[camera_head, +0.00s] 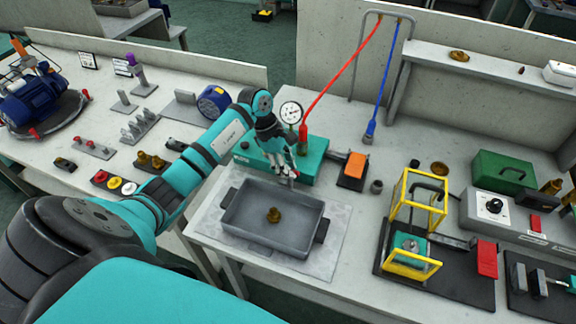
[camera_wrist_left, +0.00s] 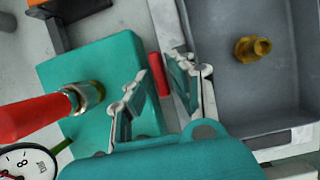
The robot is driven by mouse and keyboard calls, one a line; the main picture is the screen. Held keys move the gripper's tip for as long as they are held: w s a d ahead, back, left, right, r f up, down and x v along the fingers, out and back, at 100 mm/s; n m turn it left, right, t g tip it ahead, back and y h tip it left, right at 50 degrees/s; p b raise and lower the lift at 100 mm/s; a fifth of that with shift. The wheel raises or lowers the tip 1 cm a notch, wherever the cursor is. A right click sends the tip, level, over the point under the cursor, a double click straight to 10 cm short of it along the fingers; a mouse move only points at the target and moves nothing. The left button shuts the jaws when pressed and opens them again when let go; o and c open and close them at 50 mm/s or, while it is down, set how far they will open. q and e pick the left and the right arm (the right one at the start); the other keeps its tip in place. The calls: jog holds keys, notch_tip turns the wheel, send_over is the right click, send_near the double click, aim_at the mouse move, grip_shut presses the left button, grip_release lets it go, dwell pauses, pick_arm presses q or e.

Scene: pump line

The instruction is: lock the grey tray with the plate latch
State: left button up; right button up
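The grey tray (camera_head: 262,237) lies on a light mat on the bench, with a brass fitting (camera_head: 274,215) inside; the tray also shows at right in the left wrist view (camera_wrist_left: 290,103). A teal block (camera_head: 314,158) stands behind the tray. A red handle (camera_wrist_left: 160,76), apparently the plate latch's, lies between the block and the tray edge. My left gripper (camera_head: 291,175) is over this gap, pointing down. In the left wrist view its fingers (camera_wrist_left: 161,72) are apart, one on each side of the red handle; contact is not clear. My right gripper is out of view.
A pressure gauge (camera_head: 291,113) and a red hose (camera_head: 340,72) rise from the teal block close to my gripper. An orange-topped black block (camera_head: 354,168) stands to its right. A yellow frame (camera_head: 418,202) stands farther right. The bench front right of the tray is clear.

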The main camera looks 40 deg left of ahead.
pick_arm(q)
grip_shut()
jog(key=shift+a+f+n+t+b, duration=0.15)
jog(key=shift+n+t+b, duration=0.15)
jog(key=shift+n+b, duration=0.6)
jog(key=shift+s+n+t+b, duration=0.1)
jog(key=shift+n+t+b, duration=0.2)
jog(key=shift+n+b, duration=0.3)
jog(key=n, duration=0.1)
jog(key=n+b, duration=0.1)
jog(key=n+t+y, duration=0.1)
jog(key=shift+s+d+n, duration=0.1)
jog(key=shift+d+n, duration=0.15)
jog(key=shift+n, duration=0.05)
jog(key=n+t+y+b, duration=0.1)
jog(key=n, duration=0.2)
jog(key=shift+d+n+b, duration=0.1)
jog(key=shift+n+b, duration=0.2)
jog(key=shift+b, duration=0.05)
jog(key=n+y+b, duration=0.2)
jog(key=n, duration=0.3)
jog(key=shift+d+b, duration=0.2)
jog(key=shift+b, duration=0.1)
jog(key=shift+r+n+y+b, duration=0.25)
jog(key=shift+n+y+b, duration=0.35)
jog(key=shift+n, duration=0.7)
